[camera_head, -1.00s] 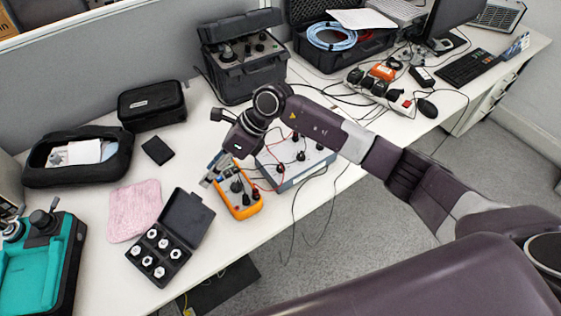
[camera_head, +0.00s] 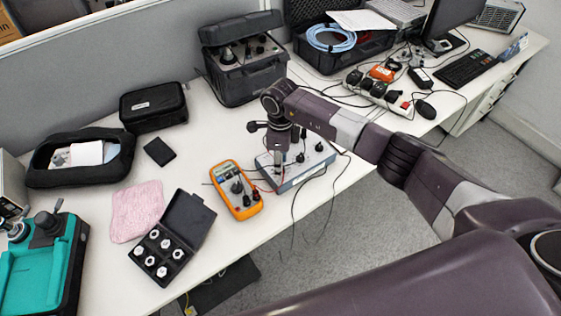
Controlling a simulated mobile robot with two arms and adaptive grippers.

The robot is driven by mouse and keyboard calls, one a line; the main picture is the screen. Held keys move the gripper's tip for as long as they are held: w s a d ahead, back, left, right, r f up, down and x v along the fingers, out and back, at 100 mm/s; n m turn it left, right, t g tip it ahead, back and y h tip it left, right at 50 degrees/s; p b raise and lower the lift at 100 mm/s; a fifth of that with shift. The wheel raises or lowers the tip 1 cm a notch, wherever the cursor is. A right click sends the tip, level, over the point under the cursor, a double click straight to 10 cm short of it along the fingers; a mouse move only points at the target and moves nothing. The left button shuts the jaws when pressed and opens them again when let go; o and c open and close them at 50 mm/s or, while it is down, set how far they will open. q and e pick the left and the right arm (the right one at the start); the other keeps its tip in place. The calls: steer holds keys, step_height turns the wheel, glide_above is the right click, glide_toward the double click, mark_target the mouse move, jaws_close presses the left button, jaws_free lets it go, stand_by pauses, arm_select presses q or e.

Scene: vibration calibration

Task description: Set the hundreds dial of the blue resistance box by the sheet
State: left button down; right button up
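The blue-grey resistance box (camera_head: 312,171) sits near the front edge of the bench, right of the orange multimeter. Several black knobs and posts stand on its pale top. My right arm comes in from the right, and my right gripper (camera_head: 278,168) points down over the left part of the box. The gripper and wrist hide part of the box's top. I cannot tell whether the fingers touch a dial or how far apart they are. Dial markings are too small to read. A white sheet (camera_head: 362,19) lies on the open case at the back. My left gripper is not in view.
The orange multimeter (camera_head: 236,190) with leads is just left of the box. A black case of white-topped pieces (camera_head: 158,252), a pink cloth (camera_head: 137,210) and a teal device (camera_head: 40,268) are further left. A black instrument case (camera_head: 245,78) stands behind.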

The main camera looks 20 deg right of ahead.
steer(key=shift+f, duration=0.2)
steer(key=shift+c, duration=0.3)
jaws_close()
